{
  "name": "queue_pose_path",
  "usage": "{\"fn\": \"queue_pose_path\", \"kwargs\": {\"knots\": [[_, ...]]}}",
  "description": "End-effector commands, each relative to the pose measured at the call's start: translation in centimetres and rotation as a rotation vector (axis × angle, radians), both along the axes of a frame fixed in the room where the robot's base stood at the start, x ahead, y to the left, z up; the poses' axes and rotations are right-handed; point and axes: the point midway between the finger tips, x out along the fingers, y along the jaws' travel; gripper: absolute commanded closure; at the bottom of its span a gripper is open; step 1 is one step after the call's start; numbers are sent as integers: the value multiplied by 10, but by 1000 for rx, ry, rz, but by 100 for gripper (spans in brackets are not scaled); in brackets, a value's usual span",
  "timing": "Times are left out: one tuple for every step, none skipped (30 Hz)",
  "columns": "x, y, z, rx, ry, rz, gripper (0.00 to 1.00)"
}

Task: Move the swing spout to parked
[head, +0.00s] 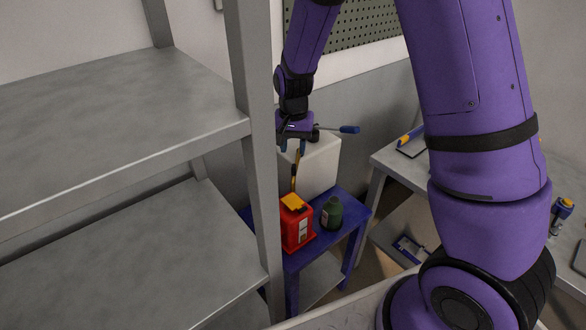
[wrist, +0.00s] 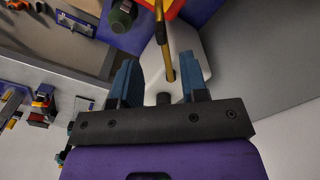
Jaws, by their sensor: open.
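The swing spout, a thin brass-yellow tube (head: 294,172), slopes down from the white block (head: 319,165) toward the red container with a yellow top (head: 297,228). In the wrist view the spout (wrist: 161,36) runs from the white block (wrist: 152,67) up the picture, toward a red edge (wrist: 172,8). My gripper (head: 292,148) is at the top of the block, pointing down, with its blue fingers apart. In the wrist view my gripper (wrist: 160,65) has the spout's near end between its fingers, with gaps visible on both sides.
A blue-handled lever (head: 348,129) sticks out right beside my gripper. A dark green bottle (head: 331,214) stands beside the red container on a blue table (head: 354,207). Grey shelving (head: 258,150) stands close on the left. A grey bench (head: 391,160) is on the right.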

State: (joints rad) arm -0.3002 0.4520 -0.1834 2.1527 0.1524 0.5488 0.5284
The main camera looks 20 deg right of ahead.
Motion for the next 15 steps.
{"fn": "queue_pose_path", "kwargs": {"knots": [[-1,0,-10,-1,5,0,60],[-1,0,-16,-1,5,0,60],[-1,0,-23,-1,5,-1,60],[-1,0,-29,-1,5,-1,60],[-1,0,-34,-1,5,-2,60],[-1,0,-41,0,4,-2,60],[-1,-1,-46,-1,5,-1,60],[-1,-1,-51,-1,5,-1,60],[-1,-1,-57,-1,3,0,60],[-1,-1,-61,0,4,0,60],[-1,0,-64,0,4,0,60],[0,0,-69,0,2,1,60],[0,0,-72,0,1,1,60],[0,0,-74,0,2,0,60],[0,0,-77,0,2,0,60]]}}
